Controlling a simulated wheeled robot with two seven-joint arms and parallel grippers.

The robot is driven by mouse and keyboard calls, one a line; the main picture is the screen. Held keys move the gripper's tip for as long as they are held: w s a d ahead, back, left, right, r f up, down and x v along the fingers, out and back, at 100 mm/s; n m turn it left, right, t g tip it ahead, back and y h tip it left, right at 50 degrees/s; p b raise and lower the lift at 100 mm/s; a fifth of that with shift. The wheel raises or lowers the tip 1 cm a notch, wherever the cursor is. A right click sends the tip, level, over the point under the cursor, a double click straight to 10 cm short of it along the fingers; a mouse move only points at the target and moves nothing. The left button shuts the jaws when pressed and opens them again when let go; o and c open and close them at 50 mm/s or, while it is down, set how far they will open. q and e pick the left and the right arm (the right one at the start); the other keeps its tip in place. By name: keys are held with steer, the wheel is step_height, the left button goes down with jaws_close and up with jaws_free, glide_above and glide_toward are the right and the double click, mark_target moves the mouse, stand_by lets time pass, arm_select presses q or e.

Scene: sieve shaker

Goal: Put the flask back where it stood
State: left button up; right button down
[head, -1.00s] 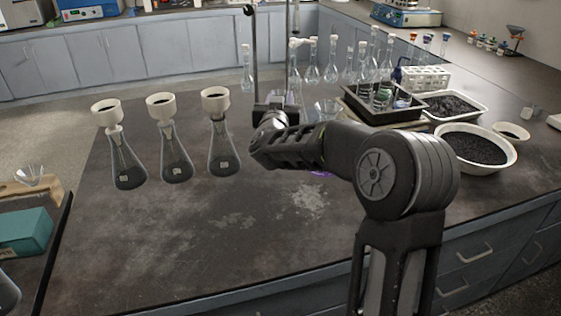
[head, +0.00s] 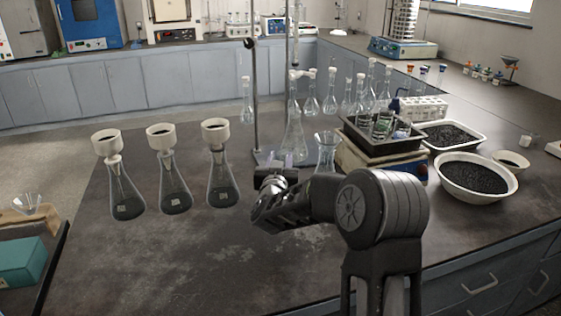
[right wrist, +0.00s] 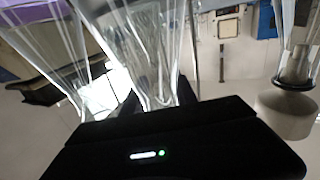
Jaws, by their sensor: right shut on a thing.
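My right gripper (head: 275,176) is low in front of the retort stand and shut. In the right wrist view its dark fingers (right wrist: 160,98) close around the narrow part of a clear glass flask (right wrist: 155,78), which widens away from them. My left gripper is not in view.
Several funnel-topped flasks (head: 172,185) stand to the left. A clear conical flask (head: 293,140) and a wide-mouthed glass vessel (head: 326,150) stand behind my gripper. A black tray (head: 402,143) and a white bowl (head: 449,183) are to the right. The front bench top (head: 200,270) is clear.

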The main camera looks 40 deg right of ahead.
steer(key=shift+f, duration=0.1)
steer(key=shift+f, duration=0.2)
steer(key=c, duration=1)
jaws_free()
steer(key=shift+o, duration=0.2)
steer(key=shift+r, duration=0.1)
steer(key=shift+r, duration=0.2)
steer(key=v, duration=1.2)
steer(key=shift+b, duration=0.4)
steer(key=shift+s+f, duration=0.1)
steer(key=shift+f, duration=0.05)
